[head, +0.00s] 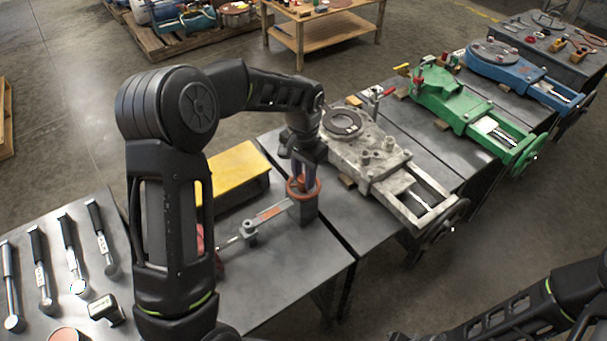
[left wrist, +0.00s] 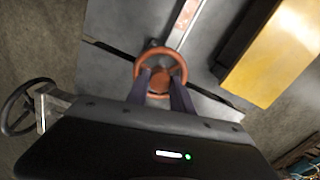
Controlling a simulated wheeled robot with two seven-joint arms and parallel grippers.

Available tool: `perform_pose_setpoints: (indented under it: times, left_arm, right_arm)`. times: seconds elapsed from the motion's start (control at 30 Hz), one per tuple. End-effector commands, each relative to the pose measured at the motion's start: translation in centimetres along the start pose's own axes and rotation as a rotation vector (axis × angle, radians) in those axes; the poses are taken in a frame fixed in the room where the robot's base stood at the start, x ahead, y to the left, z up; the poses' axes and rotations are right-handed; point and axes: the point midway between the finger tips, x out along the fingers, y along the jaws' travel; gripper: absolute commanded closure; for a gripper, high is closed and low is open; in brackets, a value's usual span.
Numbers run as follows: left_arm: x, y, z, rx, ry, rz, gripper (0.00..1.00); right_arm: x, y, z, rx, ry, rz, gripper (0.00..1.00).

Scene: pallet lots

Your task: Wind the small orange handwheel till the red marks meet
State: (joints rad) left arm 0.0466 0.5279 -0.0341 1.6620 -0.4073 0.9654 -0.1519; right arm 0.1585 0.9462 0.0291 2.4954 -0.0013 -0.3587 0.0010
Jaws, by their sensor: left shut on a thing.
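The small orange handwheel (head: 303,188) lies flat on top of a dark block at the right end of a linkage on the grey table. My left gripper (head: 308,172) points down over it from above. In the left wrist view the handwheel (left wrist: 161,72) shows between the two fingers (left wrist: 160,85), which are shut on its hub. A flat bar with an orange-red stripe (head: 272,211) runs left from the block; it also shows in the left wrist view (left wrist: 186,22). I cannot make out whether red marks meet. My right gripper is not in view; part of my right arm shows at lower right.
A yellow-topped box (head: 235,170) stands close behind the linkage. A grey machine vise (head: 362,155) is to the right, with green (head: 455,100) and blue (head: 510,72) ones beyond. Several hand tools (head: 70,250) lie at left.

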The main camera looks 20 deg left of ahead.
Motion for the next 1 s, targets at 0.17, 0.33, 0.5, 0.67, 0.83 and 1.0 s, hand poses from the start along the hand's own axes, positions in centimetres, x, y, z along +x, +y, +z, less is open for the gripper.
perform_pose_setpoints:
  times: [0.17, 0.33, 0.5, 0.67, 0.83, 1.0]
  left_arm:
    - [-0.1, -0.1, -0.1, 0.166, 0.003, -0.001, 1.00]
    - [-0.1, -0.1, -0.1, 0.329, 0.002, -0.001, 1.00]
    - [-0.2, -0.1, -0.1, 0.490, 0.002, -0.001, 1.00]
    - [-0.2, -0.1, -0.1, 0.641, 0.003, -0.002, 1.00]
    - [-0.2, -0.1, -0.1, 0.803, 0.003, -0.002, 1.00]
    - [-0.2, -0.1, -0.1, 0.965, 0.003, -0.003, 1.00]
  right_arm:
    - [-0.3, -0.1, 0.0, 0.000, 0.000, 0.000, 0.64]
    - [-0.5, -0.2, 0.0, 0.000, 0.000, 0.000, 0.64]
    - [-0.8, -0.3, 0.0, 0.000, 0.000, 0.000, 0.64]
    - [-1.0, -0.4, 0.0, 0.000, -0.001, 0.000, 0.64]
    - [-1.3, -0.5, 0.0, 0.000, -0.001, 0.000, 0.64]
    - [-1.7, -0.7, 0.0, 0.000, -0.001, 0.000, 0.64]
